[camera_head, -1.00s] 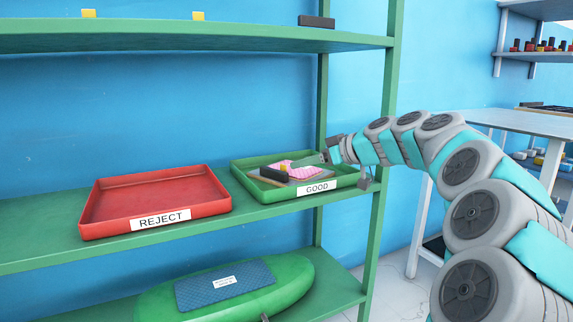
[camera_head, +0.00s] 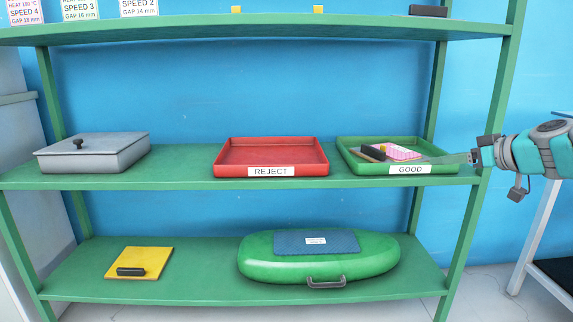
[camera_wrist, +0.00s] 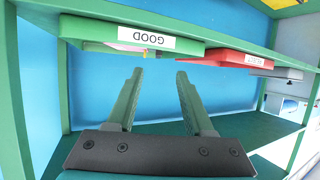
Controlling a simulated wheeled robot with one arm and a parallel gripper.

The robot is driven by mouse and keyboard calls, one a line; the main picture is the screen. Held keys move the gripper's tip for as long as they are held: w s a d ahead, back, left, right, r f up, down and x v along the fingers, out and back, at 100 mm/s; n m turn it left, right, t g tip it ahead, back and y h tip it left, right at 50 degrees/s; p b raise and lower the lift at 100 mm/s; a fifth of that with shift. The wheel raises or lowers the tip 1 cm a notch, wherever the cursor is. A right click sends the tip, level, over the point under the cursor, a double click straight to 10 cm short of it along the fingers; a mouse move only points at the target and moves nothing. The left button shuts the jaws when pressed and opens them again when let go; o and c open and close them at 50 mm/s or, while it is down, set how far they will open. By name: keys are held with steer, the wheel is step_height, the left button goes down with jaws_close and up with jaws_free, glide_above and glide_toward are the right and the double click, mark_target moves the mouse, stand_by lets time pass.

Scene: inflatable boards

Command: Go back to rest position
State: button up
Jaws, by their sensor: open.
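My gripper (camera_head: 472,158) is at the right end of the middle shelf, in front of the green tray labelled GOOD (camera_head: 440,168). In the wrist view my gripper (camera_wrist: 160,75) has its two fingers apart with nothing between them. The GOOD tray shows at the top of that view (camera_wrist: 95,46), beyond the fingertips. In the tray lie a pink patterned piece (camera_head: 401,152), a grey flat piece and a dark block with a wooden part (camera_head: 373,152). Their exact contact is hard to tell.
A red REJECT tray (camera_head: 222,158) looks empty. A grey lidded box (camera_head: 120,154) stands at left. Below are a green inflatable board (camera_head: 262,266) and a yellow plate (camera_head: 150,257). A shelf post (camera_head: 472,215) stands close to my gripper. A white table (camera_head: 535,235) is at right.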

steer(key=s+a+f+g+p, duration=0.35)
steer(key=s+a, duration=0.35)
steer(key=a, duration=0.4)
steer(key=s+a+f+g+p, duration=0.2)
steer(key=s+a+f+g, duration=0.2)
steer(key=s+a, duration=0.55)
steer(key=s+a+f+m+g+h+p, duration=0.1)
steer(key=s+f, duration=0.4)
steer(key=s, duration=0.7)
steer(key=s+f+m+g+h+p, duration=0.3)
steer(key=s+f+g+h+p, duration=0.1)
steer(key=s, duration=0.9)
steer(key=shift+s+a+f+m+g, duration=0.3)
steer(key=shift+a+f+g, duration=0.1)
steer(key=shift+f+g, duration=0.4)
